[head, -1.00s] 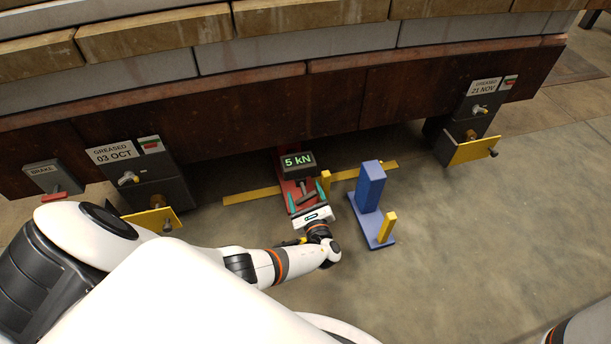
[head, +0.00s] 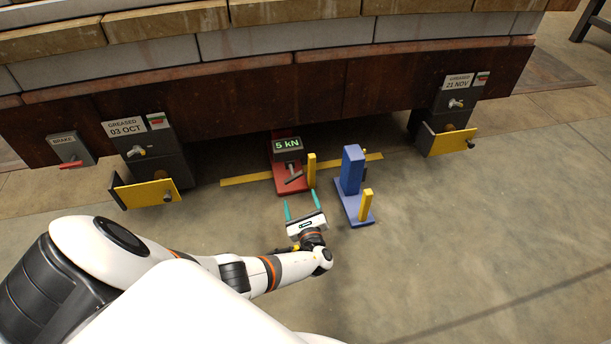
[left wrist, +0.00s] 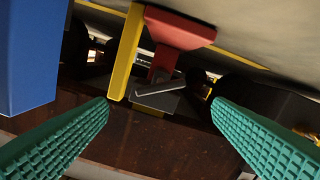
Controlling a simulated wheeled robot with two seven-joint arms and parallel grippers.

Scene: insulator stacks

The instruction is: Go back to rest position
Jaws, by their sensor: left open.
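My left gripper (head: 303,206) is open and empty, with its teal fingers pointing at the red device, a short gap in front of it. In the left wrist view its two textured teal fingers (left wrist: 160,118) stand wide apart with nothing between them near the camera. The red device (head: 282,174) stands on the floor below the dark beam and carries a display (head: 288,148) reading "5 kN" and a dark T-shaped handle (head: 293,177). The handle also shows in the left wrist view (left wrist: 160,89). My right gripper is not in view.
A blue post on a blue base (head: 352,172) with a short yellow post (head: 366,204) stands close right of my gripper. A yellow post (head: 311,170) stands beside the red device. A yellow strip (head: 240,180) lies on the floor. Floor at right is clear.

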